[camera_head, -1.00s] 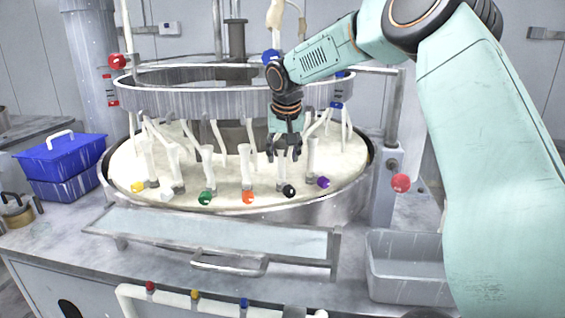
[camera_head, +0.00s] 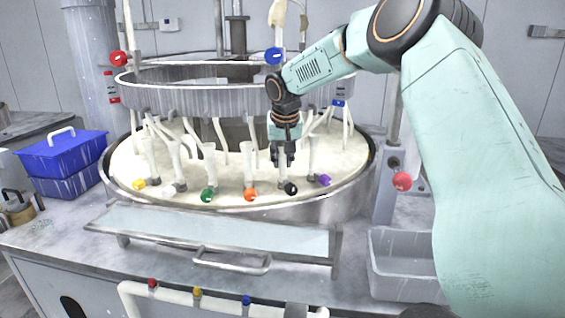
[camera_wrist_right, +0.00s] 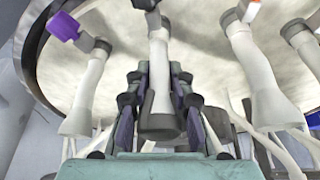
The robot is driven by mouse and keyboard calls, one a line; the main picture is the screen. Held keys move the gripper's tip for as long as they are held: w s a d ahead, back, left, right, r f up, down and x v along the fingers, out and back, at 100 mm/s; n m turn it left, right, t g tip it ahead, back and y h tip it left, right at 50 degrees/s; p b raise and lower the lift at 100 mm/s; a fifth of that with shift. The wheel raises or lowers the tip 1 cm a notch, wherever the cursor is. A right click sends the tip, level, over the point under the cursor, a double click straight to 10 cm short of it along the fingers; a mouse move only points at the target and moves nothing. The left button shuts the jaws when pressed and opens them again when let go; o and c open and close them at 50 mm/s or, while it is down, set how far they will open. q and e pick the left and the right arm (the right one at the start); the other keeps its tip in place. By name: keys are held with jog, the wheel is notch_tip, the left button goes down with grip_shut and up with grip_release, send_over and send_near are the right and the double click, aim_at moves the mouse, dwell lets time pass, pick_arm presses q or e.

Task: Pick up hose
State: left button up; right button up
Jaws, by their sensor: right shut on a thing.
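Several white hoses with coloured end caps hang from the metal ring (camera_head: 185,98) over the cream round platen (camera_head: 225,172). My right gripper (camera_head: 283,160) reaches down from the right and is shut on the white hose with the black cap (camera_head: 290,189). In the right wrist view this hose (camera_wrist_right: 159,70) stands between the two fingers of the gripper (camera_wrist_right: 160,85), and its wide end lies between them. The purple-capped hose (camera_head: 314,155) is just to the right of the gripper. My left gripper is not in view.
The orange-capped hose (camera_head: 250,170) hangs close on the left. A grey bin (camera_head: 405,232) stands at the front right, and a blue lidded box (camera_head: 65,155) at the left. A glass-topped shelf (camera_head: 215,230) runs in front of the platen.

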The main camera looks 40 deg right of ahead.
jog(key=shift+s+f, duration=0.1)
jog(key=shift+s, duration=0.05)
grip_shut()
jog(key=shift+r, duration=0.55)
notch_tip(320, 180, up, 2)
jog(key=shift+d+r, duration=0.1)
jog(key=shift+r, duration=0.15)
jog(key=s+a+p, duration=0.4)
jog(key=s+a, duration=0.6)
jog(key=s, duration=0.4)
jog(key=shift+s+a, duration=0.25)
